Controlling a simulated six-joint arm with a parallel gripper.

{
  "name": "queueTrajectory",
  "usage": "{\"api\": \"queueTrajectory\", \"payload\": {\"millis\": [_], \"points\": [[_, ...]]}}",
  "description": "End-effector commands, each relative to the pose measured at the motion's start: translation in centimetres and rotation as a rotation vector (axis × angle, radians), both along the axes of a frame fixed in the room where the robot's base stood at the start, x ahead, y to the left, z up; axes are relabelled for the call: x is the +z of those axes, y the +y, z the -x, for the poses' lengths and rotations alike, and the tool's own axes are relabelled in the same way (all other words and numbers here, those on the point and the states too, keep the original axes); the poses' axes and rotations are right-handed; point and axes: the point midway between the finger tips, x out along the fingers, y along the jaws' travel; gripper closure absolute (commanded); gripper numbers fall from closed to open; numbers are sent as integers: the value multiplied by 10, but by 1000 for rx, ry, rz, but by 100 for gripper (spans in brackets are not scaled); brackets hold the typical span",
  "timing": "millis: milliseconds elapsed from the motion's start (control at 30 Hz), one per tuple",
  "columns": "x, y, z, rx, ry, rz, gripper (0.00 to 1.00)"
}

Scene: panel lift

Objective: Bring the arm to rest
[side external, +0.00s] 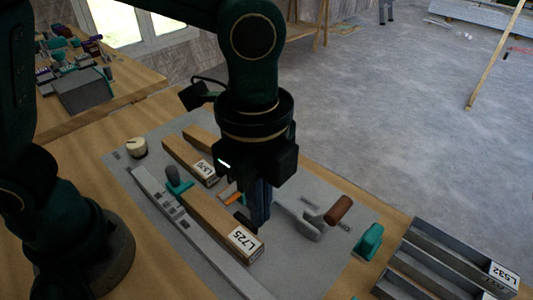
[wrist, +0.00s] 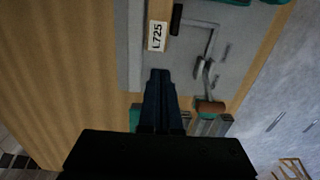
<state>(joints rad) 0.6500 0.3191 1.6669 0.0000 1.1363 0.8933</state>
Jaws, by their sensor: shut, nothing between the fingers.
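My gripper (side external: 259,222) points down above the grey mat (side external: 316,278), beside the wooden bar labelled L725 (side external: 214,225). Its fingers are closed together with nothing between them. In the wrist view the fingertips (wrist: 160,72) show just below the L725 label (wrist: 157,36). I cannot tell how high the tips are above the mat.
A second labelled bar (side external: 187,160) lies behind, with a teal-handled tool (side external: 175,180) nearby. Grey metal trays (side external: 452,254) stand at the lower right. Bare table shows at the left.

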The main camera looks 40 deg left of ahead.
Motion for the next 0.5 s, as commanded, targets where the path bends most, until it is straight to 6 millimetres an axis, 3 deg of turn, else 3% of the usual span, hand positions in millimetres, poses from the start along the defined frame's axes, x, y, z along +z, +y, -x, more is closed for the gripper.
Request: {"api": "queueTrajectory", "payload": {"millis": [233,500], "points": [[50,54,-17,241,-139,89,100],[74,122,2,723,-291,191,100]]}}
